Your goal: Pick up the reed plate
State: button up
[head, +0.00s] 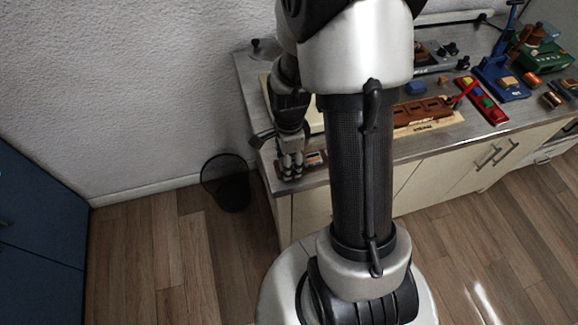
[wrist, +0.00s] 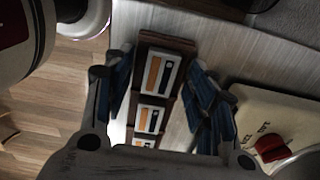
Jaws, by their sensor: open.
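A dark brown rack (wrist: 168,40) lies between my gripper's fingers in the wrist view. It holds several flat white-faced plates, each with an orange strip and a black strip. The far plate (wrist: 154,74) and a nearer plate (wrist: 149,119) show clearly; I take these for reed plates, but cannot tell which one the task means. My gripper (wrist: 158,82) is open, with one blue-padded finger on each side of the rack and nothing held. In the head view my gripper (head: 291,168) points down at the bench's left front corner, beside a small part of the rack (head: 316,158).
A cream board (wrist: 275,112) with a red piece (wrist: 272,148) lies right of the gripper. The bench (head: 250,75) holds a brown wooden block (head: 424,110), a red tray (head: 493,114) and a blue stand (head: 500,78) farther right. A black bin (head: 229,185) stands on the floor.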

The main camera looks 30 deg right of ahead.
jog(key=shift+r, duration=0.1)
jog(key=shift+c, duration=0.2)
jog(key=c, duration=1.1)
